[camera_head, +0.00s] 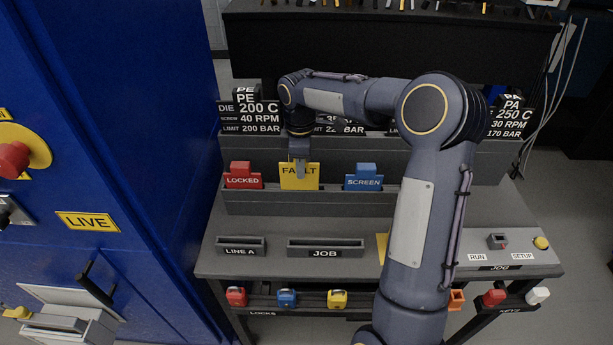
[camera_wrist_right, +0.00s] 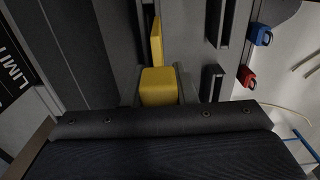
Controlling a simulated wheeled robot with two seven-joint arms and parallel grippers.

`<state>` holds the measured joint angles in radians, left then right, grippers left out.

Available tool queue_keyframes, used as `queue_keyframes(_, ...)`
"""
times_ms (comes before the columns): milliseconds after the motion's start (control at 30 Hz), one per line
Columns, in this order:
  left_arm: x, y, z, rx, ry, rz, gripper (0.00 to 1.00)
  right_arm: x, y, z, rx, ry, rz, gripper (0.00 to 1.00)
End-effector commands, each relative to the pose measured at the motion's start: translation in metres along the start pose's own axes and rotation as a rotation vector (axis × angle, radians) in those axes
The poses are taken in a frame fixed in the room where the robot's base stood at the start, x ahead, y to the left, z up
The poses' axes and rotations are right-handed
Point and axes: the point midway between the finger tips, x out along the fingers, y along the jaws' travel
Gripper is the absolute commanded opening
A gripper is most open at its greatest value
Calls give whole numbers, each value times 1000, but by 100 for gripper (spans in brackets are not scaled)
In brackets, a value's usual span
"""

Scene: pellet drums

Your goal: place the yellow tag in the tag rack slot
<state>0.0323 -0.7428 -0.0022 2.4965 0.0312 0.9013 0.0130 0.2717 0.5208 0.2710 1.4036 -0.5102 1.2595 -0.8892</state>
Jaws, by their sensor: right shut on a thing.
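The yellow tag (camera_head: 299,182), lettered FAULT, stands upright in the middle of the grey tag rack (camera_head: 275,207), between the red LOCKED tag (camera_head: 243,181) and the blue SCREEN tag (camera_head: 363,183). My right gripper (camera_head: 298,167) reaches down from above and is shut on the yellow tag's upper part. In the right wrist view the tag (camera_wrist_right: 157,88) shows as a yellow block between the fingers, with a thin yellow edge beyond. I cannot tell whether its lower edge sits inside a slot. My left gripper is not in view.
Two dark trays, LINE A (camera_head: 240,246) and JOB (camera_head: 325,248), lie on the bench in front of the rack. Padlocks (camera_head: 286,299) hang below. A blue cabinet (camera_head: 100,150) stands at left. My right arm covers the bench's right-middle and part of another yellow piece (camera_head: 382,247).

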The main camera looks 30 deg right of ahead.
Motion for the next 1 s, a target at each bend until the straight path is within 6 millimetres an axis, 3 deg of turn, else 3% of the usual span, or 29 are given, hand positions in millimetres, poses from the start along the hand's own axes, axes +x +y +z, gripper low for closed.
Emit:
queue_keyframes(300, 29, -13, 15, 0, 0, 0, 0, 49, 14, 13, -1, 0, 0, 1)
queue_keyframes(667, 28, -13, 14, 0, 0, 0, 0, 49, 15, 14, -2, -1, 0, 1)
queue_keyframes(700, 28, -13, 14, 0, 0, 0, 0, 50, 15, 13, -2, -1, 0, 26)
queue_keyframes(867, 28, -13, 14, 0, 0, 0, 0, 49, 15, 13, -2, -1, 0, 47)
queue_keyframes(1000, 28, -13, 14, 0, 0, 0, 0, 49, 15, 13, -2, -1, 0, 47)
